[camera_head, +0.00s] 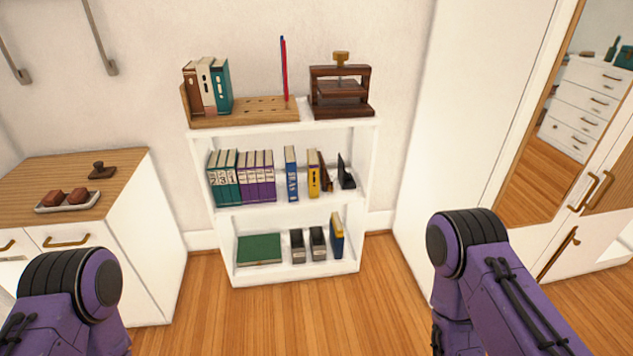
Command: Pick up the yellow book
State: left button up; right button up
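A yellow book (313,174) stands upright on the middle shelf of a white bookshelf (284,215). A blue book (291,174) stands to its left with a gap between them. A brown item (326,172) is close on its right; I cannot tell whether they touch. A dark blue book with a yellow part (337,236) stands on the bottom shelf at the right. Only purple links of my two arms show, at the lower left and lower right. Neither gripper is in view.
Green and purple volumes (240,176) fill the middle shelf's left. A black bookend (345,172) is at its right. A wooden press (340,92) stands on top. A white cabinet (145,250) is at left, a wardrobe (440,130) at right. The wooden floor in front is clear.

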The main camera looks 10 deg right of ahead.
aim_at(314, 165)
jog(key=z, duration=0.55)
jog(key=i, duration=0.85)
jog(key=z, duration=0.45)
